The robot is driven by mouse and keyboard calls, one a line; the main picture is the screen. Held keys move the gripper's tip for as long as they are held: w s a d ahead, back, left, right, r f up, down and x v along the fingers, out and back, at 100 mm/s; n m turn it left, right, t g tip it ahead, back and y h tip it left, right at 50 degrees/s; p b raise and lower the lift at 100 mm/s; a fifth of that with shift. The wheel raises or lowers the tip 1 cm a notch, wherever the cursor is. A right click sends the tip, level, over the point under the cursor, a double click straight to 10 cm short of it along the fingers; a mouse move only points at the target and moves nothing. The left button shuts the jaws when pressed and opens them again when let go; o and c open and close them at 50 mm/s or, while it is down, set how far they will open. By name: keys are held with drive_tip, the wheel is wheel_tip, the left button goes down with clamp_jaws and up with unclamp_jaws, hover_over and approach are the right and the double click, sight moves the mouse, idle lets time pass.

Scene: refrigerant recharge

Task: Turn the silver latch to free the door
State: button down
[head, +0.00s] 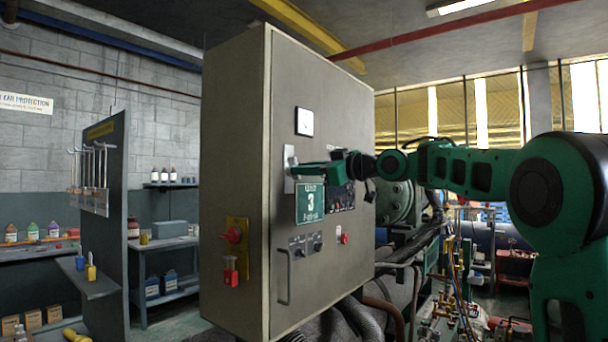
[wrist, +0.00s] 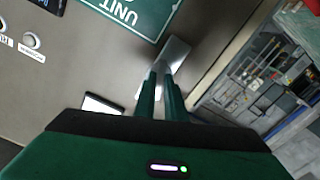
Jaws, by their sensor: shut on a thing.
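The silver latch (head: 289,176) is a bright metal piece on the left edge of the grey cabinet door (head: 340,100), beside the green unit 3 sign (head: 310,204). It also shows in the wrist view (wrist: 176,52) as a slanted silver plate near the door edge. My gripper (head: 296,168) reaches in from the right, across the door front. In the wrist view its two green fingers (wrist: 160,76) are close together at the latch, shut on it. The fingers hide the part between them. The door looks closed against the cabinet.
A vertical door handle (head: 284,278) sits low on the door. A red knob (head: 233,235) and red padlock (head: 230,272) are on the cabinet side. A gauge (head: 304,122) is above the latch. Pipes and machinery (head: 395,220) stand right; shelves with bottles (head: 165,175) stand left.

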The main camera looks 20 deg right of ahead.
drive_tip(key=shift+d+r, duration=0.2)
drive_tip(key=n, duration=0.4)
drive_tip(key=shift+d, duration=0.1)
drive_tip(key=shift+w, duration=0.1)
drive_tip(key=shift+r+n, duration=0.15)
drive_tip(key=shift+n, duration=2.25)
